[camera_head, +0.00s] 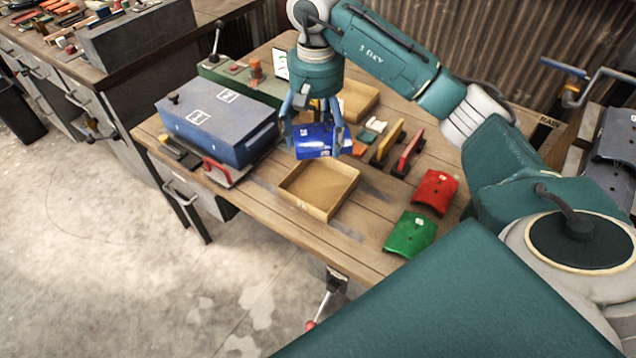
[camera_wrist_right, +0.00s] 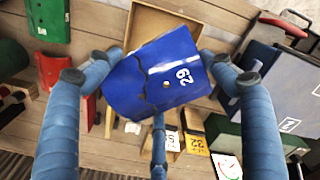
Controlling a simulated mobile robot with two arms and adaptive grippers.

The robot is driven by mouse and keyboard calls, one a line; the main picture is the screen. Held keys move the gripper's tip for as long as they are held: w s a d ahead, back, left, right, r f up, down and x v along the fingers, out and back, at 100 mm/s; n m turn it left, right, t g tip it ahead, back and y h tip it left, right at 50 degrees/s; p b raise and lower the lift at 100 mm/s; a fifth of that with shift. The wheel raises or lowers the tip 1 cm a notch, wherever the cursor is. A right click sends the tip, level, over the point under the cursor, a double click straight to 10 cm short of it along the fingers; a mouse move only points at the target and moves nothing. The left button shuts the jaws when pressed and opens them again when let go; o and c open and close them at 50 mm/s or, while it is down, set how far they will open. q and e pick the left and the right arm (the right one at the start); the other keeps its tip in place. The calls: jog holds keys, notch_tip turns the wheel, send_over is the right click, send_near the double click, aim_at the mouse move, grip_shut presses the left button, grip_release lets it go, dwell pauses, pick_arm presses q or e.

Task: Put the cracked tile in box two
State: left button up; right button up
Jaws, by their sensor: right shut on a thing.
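A blue tile (camera_head: 318,141) is held in my right gripper (camera_head: 318,138) above the table. In the right wrist view the blue tile (camera_wrist_right: 165,80) carries a white 29, and a dark jagged crack runs down its face. The fingers of my right gripper (camera_wrist_right: 160,90) close around its edges. An open cardboard box (camera_head: 305,200) stands just in front of and below the tile, and its inside looks empty. A second open box (camera_head: 360,100) stands farther back, partly behind the gripper. I cannot read a number on either box. My left gripper is out of view.
A red tile (camera_head: 434,191) and a green tile (camera_head: 409,233) lie on the right of the wooden table (camera_head: 345,238). Yellow (camera_head: 388,142) and red (camera_head: 409,152) upright pieces stand behind them. A blue-grey case (camera_head: 217,128) stands left of the near box.

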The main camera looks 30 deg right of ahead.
jog(key=p, duration=0.1)
send_near(317, 189)
notch_tip(317, 189, down, 2)
jog(key=shift+f, duration=0.55)
jog(key=f, duration=0.2)
jog(key=f+p, duration=0.1)
jog(key=shift+s+a+f, duration=0.15)
jog(key=shift+s+a, duration=0.1)
jog(key=shift+s, duration=0.1)
jog(key=c, duration=0.6)
jog(key=shift+o, duration=0.2)
jog(key=shift+f, duration=0.2)
jog(key=shift+w+d+f, duration=0.1)
jog(key=o, duration=1.6)
jog(key=shift+f, duration=0.1)
jog(key=o, duration=0.3)
jog(key=shift+w+d, duration=0.1)
jog(key=shift+w, duration=0.15)
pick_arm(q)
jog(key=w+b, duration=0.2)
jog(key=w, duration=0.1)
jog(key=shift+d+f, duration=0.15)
pick_arm(e)
notch_tip(317, 189, up, 12)
jog(key=shift+r, duration=0.25)
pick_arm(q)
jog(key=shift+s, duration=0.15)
pick_arm(e)
jog(key=shift+f, duration=0.1)
